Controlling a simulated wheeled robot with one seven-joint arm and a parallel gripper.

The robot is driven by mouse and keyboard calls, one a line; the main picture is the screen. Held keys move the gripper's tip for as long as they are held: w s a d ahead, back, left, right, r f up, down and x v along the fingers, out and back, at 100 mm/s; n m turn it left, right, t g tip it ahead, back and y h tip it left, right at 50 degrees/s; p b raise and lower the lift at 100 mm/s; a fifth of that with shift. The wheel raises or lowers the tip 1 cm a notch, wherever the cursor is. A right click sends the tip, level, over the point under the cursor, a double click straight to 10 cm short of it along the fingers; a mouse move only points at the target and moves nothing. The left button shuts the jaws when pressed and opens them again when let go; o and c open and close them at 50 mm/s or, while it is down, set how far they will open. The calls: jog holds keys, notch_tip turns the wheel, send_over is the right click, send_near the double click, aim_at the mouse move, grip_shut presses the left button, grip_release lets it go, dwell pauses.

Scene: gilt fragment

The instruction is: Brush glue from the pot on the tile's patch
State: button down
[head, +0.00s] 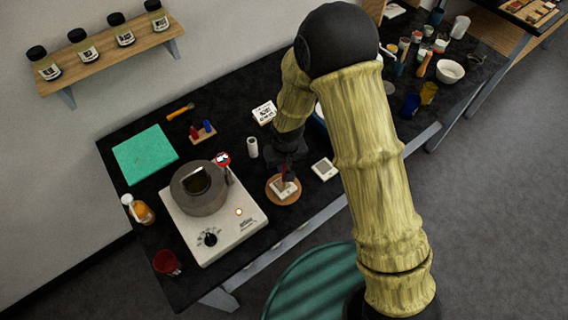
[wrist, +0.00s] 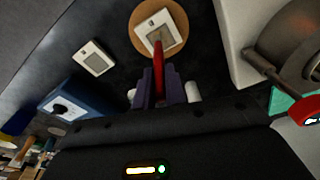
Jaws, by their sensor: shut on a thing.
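My gripper (head: 287,172) is shut on a slim red-handled brush (wrist: 158,60), pointing away from the wrist. The pale square tile (wrist: 158,30) lies on a round wooden board (wrist: 182,19); the head view shows this tile (head: 284,190) too. The brush's far end overlaps the tile in the wrist view; I cannot tell whether it touches. A darker patch shows on the tile near that end. The grey pot (head: 203,203) stands on a white hotplate (head: 238,222), left of my gripper in the head view. The fingers (wrist: 161,88) partly hide the brush.
A second pale tile (head: 324,169) lies right of the board. A white cylinder (head: 252,147), a labelled box (head: 264,112) and a red-rimmed dial (head: 223,158) by the pot are near my gripper. A green mat (head: 145,154) and an amber bottle (head: 140,211) are farther left.

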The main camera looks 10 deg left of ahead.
jog(key=shift+w+a, duration=0.75)
jog(key=shift+a, duration=0.3)
jog(key=shift+d, duration=0.15)
jog(key=shift+s+d, duration=0.9)
jog(key=shift+d, duration=0.1)
jog(key=shift+w+a, duration=0.1)
